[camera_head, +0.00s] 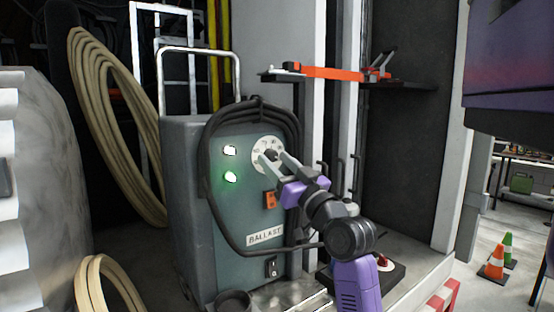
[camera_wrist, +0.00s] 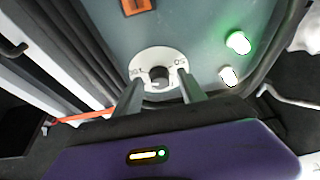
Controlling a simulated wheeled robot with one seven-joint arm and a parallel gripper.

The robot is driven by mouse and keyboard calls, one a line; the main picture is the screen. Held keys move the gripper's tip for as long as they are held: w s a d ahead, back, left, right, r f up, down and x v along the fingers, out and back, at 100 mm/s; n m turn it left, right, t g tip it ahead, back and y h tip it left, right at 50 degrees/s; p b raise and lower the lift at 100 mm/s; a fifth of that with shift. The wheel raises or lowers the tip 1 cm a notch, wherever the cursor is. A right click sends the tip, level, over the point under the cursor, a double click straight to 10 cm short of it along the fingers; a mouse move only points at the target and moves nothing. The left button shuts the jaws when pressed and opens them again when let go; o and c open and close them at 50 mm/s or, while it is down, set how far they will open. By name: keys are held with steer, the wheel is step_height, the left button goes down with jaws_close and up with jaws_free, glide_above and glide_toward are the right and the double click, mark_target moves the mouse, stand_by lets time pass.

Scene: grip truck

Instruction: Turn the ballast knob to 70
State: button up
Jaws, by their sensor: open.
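The ballast unit (camera_head: 230,205) is a grey-green box with a "BALLAST" label on its lower front. Its knob (camera_head: 270,154) is dark and sits on a round white dial (camera_head: 259,146) with markings. In the wrist view the knob (camera_wrist: 159,75) shows on the dial (camera_wrist: 148,57), but its exact setting is too small to read. My gripper (camera_head: 274,161) is at the dial from the lower right. In the wrist view my gripper's fingers (camera_wrist: 159,84) are apart, one on each side of the knob, with gaps visible between them and it.
Two lit lamps (camera_head: 230,165) and an orange switch (camera_head: 270,200) are on the panel. A black cable loops around the panel front. An orange clamp (camera_head: 335,73) lies on a shelf at upper right. Coiled hose (camera_head: 110,130) hangs at left. Cones (camera_head: 494,262) stand outside at right.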

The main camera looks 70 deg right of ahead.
jaws_close()
